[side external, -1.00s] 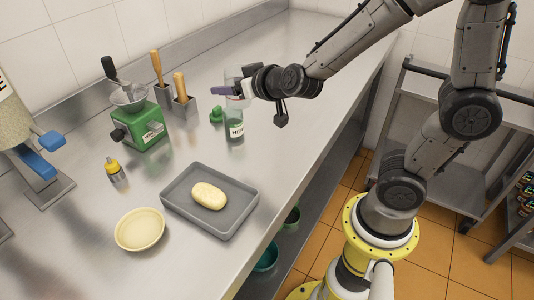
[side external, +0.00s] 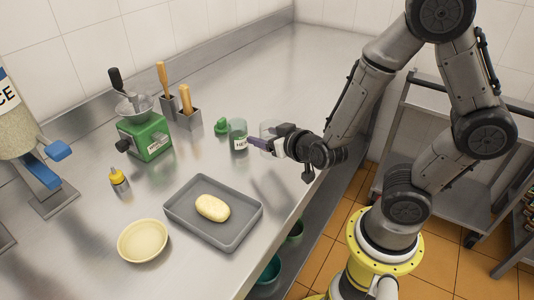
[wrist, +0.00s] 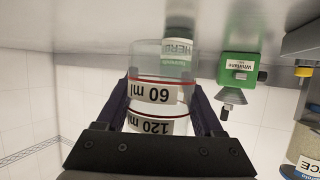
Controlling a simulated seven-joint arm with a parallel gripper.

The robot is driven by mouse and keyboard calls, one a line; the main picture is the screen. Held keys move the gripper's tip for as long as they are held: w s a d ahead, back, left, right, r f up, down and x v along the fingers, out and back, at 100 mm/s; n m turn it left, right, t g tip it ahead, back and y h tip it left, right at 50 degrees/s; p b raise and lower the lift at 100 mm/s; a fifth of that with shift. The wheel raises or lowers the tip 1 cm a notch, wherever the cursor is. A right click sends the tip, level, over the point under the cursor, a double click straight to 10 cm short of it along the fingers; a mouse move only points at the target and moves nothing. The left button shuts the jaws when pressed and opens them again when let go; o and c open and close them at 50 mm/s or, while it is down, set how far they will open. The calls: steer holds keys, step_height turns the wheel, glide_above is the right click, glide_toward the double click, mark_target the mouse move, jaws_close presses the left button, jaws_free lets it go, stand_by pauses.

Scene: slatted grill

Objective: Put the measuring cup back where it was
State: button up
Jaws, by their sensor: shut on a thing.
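The measuring cup (side external: 268,130) is clear and stands out faintly just right of the herb jar in the side view. In the wrist view the cup (wrist: 154,93) shows red lines and "60 ml" and "120 ml" labels, upside down. My gripper (side external: 262,143) comes in from the right with its purple fingers around the cup. In the wrist view my gripper (wrist: 163,88) has one finger on each side of the cup and is shut on it. The cup looks upright and low over the counter; I cannot tell if its base touches.
The herb jar (side external: 238,137) stands open close left of the cup, with a green lid (side external: 221,127) beside it. A green grinder (side external: 147,137), utensil holders (side external: 186,113), a yellow-capped bottle (side external: 119,181), a grey tray (side external: 237,240) and a bowl (side external: 143,241) stand farther left and nearer. The counter (side external: 300,70) behind is clear.

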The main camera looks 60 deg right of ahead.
mark_target(266, 161)
steer(key=shift+f, duration=2.2)
steer(key=shift+f, duration=0.1)
steer(key=shift+f, duration=0.1)
steer(key=o, duration=1.4)
